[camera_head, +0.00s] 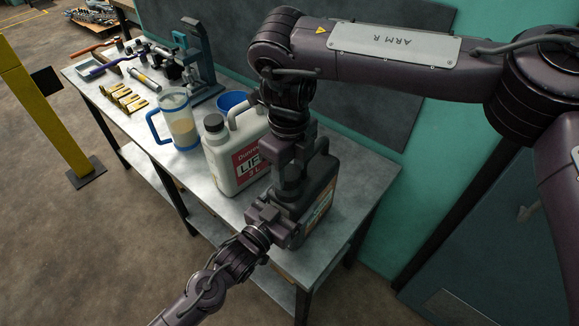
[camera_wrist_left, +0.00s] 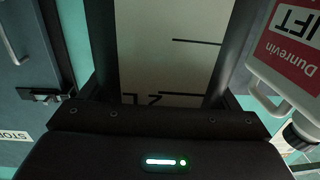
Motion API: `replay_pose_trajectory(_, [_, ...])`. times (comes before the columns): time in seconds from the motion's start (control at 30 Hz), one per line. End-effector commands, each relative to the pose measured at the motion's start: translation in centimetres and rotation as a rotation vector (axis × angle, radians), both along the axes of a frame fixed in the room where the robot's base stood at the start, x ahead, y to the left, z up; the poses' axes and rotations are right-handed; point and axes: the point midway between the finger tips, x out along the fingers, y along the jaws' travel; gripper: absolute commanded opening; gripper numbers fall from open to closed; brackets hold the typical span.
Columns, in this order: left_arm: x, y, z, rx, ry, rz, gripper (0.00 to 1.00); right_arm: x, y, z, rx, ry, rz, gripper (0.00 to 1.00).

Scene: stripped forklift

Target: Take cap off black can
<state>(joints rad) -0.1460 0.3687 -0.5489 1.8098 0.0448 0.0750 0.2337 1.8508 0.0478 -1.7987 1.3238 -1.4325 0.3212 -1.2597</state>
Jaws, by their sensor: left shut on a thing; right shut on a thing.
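The black can (camera_head: 322,189) stands upright at the near end of the bench. My right gripper (camera_head: 287,192) comes down from above over the can's front top corner and is shut, apparently on the cap, which it hides. My left gripper (camera_head: 284,226) reaches in from the lower left and is shut on the can's side. In the left wrist view its two dark fingers flank a pale strip of the can (camera_wrist_left: 168,50) with black level marks.
A white jug (camera_head: 222,163) with a red label and dark cap stands close beside the can on the bench (camera_head: 362,205). Behind it are a clear pitcher (camera_head: 180,120) with blue trim, a blue bowl (camera_head: 231,101), and several tools. A teal wall lies behind the bench.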

Motion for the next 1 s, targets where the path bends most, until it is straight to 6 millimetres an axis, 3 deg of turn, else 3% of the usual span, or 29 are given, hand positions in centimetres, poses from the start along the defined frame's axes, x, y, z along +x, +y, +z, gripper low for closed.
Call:
replay_pose_trajectory(0.2, [-0.1, -0.08, -0.06, 0.002, 0.0, -0.003, 0.2, 0.15, -0.02, 0.09, 0.0, -0.005, 0.233, 0.19])
replay_pose_trajectory(1.0, [-0.05, -0.05, -0.09, 0.002, 0.001, -0.002, 0.2, 0.19, -0.01, 0.57, 0.0, -0.006, 0.227, 0.19])
